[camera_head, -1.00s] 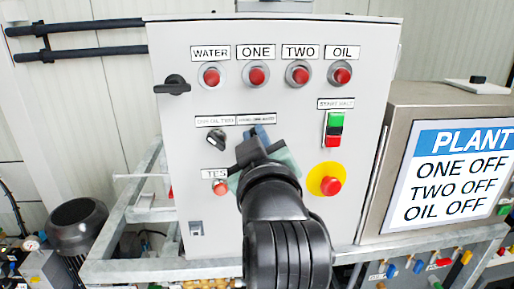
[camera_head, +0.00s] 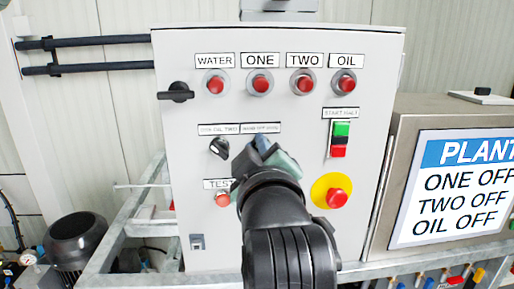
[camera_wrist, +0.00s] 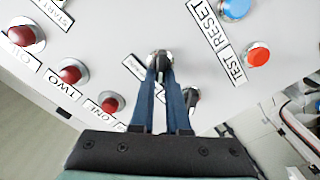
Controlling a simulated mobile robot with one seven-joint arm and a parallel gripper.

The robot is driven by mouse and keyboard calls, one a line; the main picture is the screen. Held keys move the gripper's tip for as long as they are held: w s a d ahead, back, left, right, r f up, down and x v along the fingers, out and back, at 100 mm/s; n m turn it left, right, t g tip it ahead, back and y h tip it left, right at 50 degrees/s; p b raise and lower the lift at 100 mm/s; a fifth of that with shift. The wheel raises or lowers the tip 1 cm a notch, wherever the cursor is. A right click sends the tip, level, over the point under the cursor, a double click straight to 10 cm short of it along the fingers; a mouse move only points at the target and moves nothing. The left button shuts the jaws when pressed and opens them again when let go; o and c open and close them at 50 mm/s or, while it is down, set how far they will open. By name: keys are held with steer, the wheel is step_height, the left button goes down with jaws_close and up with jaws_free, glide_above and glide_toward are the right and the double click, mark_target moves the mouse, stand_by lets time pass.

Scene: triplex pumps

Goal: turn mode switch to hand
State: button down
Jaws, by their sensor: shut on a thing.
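The grey control panel (camera_head: 288,100) fills the middle of the head view. The mode switch (camera_wrist: 160,55) is a dark knob with a pale ring, seen between my fingertips in the wrist view. In the head view, my gripper hides it, just under a small label (camera_head: 261,128) too fine to read surely. My gripper (camera_head: 262,143) reaches the panel face there. In the wrist view, its two blue fingers (camera_wrist: 160,72) are shut on the knob. I cannot read which position the knob points to.
A second black selector (camera_head: 219,148) sits just left of my gripper. A red test button (camera_head: 223,199) is below it, and a yellow-ringed red stop button (camera_head: 337,198) to the right. Red buttons line the top. A plant display (camera_head: 460,190) reads ONE, TWO and OIL OFF.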

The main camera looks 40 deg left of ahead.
steer(key=c, duration=0.9)
jaws_free()
steer(key=b+v, duration=0.9)
steer(key=v, duration=0.4)
